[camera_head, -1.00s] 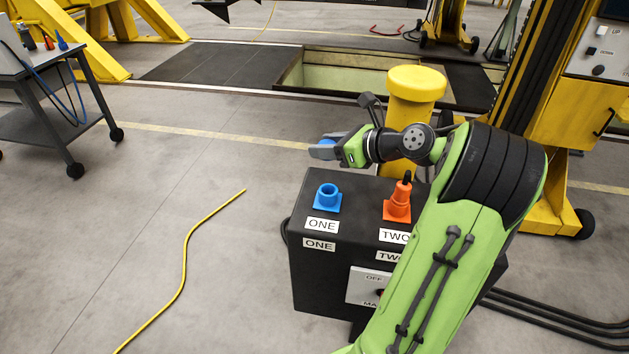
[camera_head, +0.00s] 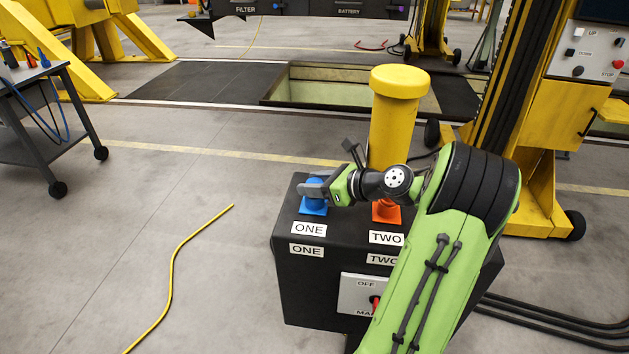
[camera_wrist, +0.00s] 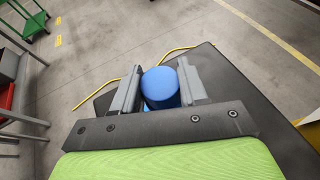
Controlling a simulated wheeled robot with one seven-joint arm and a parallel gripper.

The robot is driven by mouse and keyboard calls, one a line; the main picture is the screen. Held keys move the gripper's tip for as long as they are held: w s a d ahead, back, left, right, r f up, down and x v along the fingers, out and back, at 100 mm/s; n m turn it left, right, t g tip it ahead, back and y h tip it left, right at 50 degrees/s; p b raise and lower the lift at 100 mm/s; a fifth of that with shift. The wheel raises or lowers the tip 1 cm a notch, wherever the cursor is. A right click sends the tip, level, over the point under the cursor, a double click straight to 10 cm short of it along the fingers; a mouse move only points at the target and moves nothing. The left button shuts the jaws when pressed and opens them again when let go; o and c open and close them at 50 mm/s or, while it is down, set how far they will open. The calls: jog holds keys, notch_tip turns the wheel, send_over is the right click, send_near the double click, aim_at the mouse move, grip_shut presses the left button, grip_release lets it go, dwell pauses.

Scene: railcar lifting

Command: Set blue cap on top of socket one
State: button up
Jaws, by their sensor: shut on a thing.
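The blue cap (camera_wrist: 160,88) is between the two fingers of my gripper (camera_wrist: 156,84) in the wrist view, and my gripper is shut on it. In the head view my gripper (camera_head: 318,188) is over the blue socket one (camera_head: 313,208), and the blue cap (camera_head: 315,181) shows between the fingers. The cap is right above the socket or touching it; I cannot tell whether it is seated. The socket's top opening is hidden. Socket one stands on the black box, behind the label ONE.
The black box (camera_head: 330,262) also carries the orange socket two (camera_head: 386,212), partly hidden by my arm. A yellow post (camera_head: 396,115) stands just behind the box. A yellow cable (camera_head: 172,270) lies on the floor at left. A dark cart (camera_head: 62,120) stands at far left.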

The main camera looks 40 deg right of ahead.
jog(key=o, duration=1)
jog(key=shift+r, duration=0.25)
jog(key=r+p+v, duration=0.1)
jog(key=p+v, duration=0.3)
jog(key=v, duration=0.7)
jog(key=w+a+n+g, duration=0.2)
jog(key=a+n+g, duration=0.2)
jog(key=a+n, duration=0.5)
jog(key=w+a+n+g, duration=0.25)
jog(key=a+n, duration=0.45)
jog(key=a, duration=0.4)
jog(key=s+a+n+h, duration=0.1)
jog(key=s+a+n, duration=0.2)
jog(key=s+n, duration=0.2)
jog(key=s+a+r+n+h, duration=0.1)
jog(key=s+a+n, duration=0.2)
jog(key=s+n, duration=0.2)
jog(key=s+a+n+g+h, duration=0.1)
jog(key=s+a+n, duration=0.2)
jog(key=n, duration=0.4)
jog(key=shift+s+r+h, duration=0.15)
jog(key=shift+s+r, duration=0.05)
jog(key=shift+s, duration=0.25)
jog(key=shift+s+r+h, duration=0.15)
jog(key=shift+s+r, duration=0.05)
jog(key=shift+s, duration=0.25)
